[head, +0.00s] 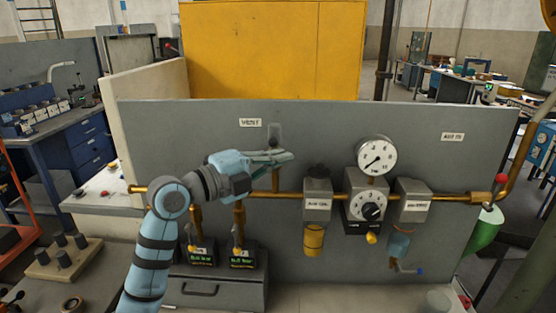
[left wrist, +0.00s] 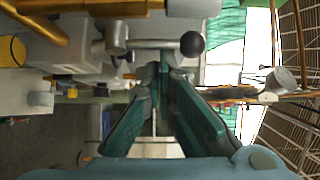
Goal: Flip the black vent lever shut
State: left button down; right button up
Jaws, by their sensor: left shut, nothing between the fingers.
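My left gripper (head: 286,157) is in front of the grey panel (head: 160,140), its fingers together and empty. It is just below a small grey fitting (head: 274,131) beside a white label that I read as possibly VENT (head: 250,122). In the left wrist view, a lever with a black ball knob (left wrist: 192,43) on a grey rod lies across the picture just beyond the closed fingertips (left wrist: 161,72). I cannot tell whether the fingers touch the rod. In the head view the lever is not clearly seen, perhaps hidden by the gripper. My right gripper is not in view.
A brass pipe (head: 262,194) runs along the panel below the gripper. To the right are a grey regulator with yellow bowl (head: 314,238), a round gauge (head: 376,155) with a black knob below, and another valve unit (head: 409,200).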

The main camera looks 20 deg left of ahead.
pick_arm(q)
jog(key=shift+s+a+f+n+t+y+b, duration=0.2)
jog(key=shift+a+f+n+t+y+b, duration=0.7)
jog(key=shift+n+t+b, duration=1.6)
jog(key=shift+s+a+f+n+t+y+b, duration=0.15)
jog(key=shift+a+n+t+y+b, duration=0.4)
jog(key=shift+n+t+y+b, duration=1.9)
jog(key=shift+s+a+f+n+t+y+b, duration=0.2)
jog(key=shift+a+n+t+b, duration=0.8)
jog(key=shift+n+b, duration=2.85)
jog(key=shift+d+f+t, duration=0.2)
jog(key=shift+d+t, duration=0.05)
jog(key=shift+d, duration=0.05)
jog(key=shift+r, duration=0.1)
notch_tip(320, 180, up, 4)
jog(key=p, duration=0.5)
jog(key=s+d+f+b, duration=0.1)
jog(key=s+f+b, duration=0.2)
jog(key=s+f, duration=0.4)
jog(key=shift+d+f, duration=0.4)
jog(key=shift+f, duration=0.05)
